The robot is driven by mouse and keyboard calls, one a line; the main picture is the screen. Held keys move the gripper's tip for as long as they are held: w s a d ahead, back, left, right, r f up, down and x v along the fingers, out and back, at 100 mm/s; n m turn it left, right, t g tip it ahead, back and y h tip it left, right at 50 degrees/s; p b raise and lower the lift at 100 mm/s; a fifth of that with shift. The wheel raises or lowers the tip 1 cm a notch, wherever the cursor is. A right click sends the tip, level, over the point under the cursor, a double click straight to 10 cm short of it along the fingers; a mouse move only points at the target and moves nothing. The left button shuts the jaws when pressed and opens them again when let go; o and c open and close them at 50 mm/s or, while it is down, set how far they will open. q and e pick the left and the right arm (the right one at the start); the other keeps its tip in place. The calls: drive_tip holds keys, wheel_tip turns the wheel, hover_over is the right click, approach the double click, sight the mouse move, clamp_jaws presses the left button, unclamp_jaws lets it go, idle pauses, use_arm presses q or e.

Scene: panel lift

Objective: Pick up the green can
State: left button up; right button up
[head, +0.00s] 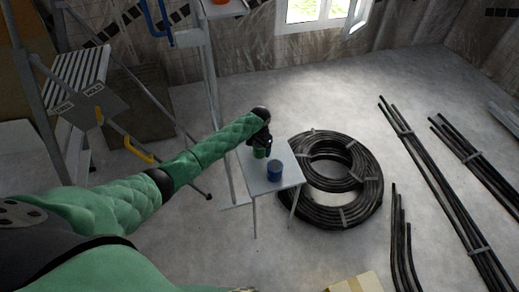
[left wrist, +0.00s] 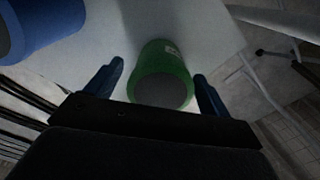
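The green can (head: 260,153) stands on a small white table (head: 286,180), partly hidden by my left gripper (head: 264,143) in the head view. A blue can (head: 274,170) stands on the same table, nearer the front. In the left wrist view the green can (left wrist: 162,75) lies between the two fingers of my left gripper (left wrist: 160,88), which are apart with a gap on each side of the can. The blue can (left wrist: 42,25) is at the upper left there. My right gripper is not in view.
A coil of black cable (head: 346,176) lies on the floor right of the table. Bundles of black pipes (head: 436,184) lie farther right. A metal stand post (head: 216,110) rises close behind the table, and a stepladder (head: 88,88) stands at the left.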

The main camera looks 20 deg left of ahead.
use_arm(q)
drive_tip(key=c, duration=1.1)
drive_tip(key=shift+o, duration=0.2)
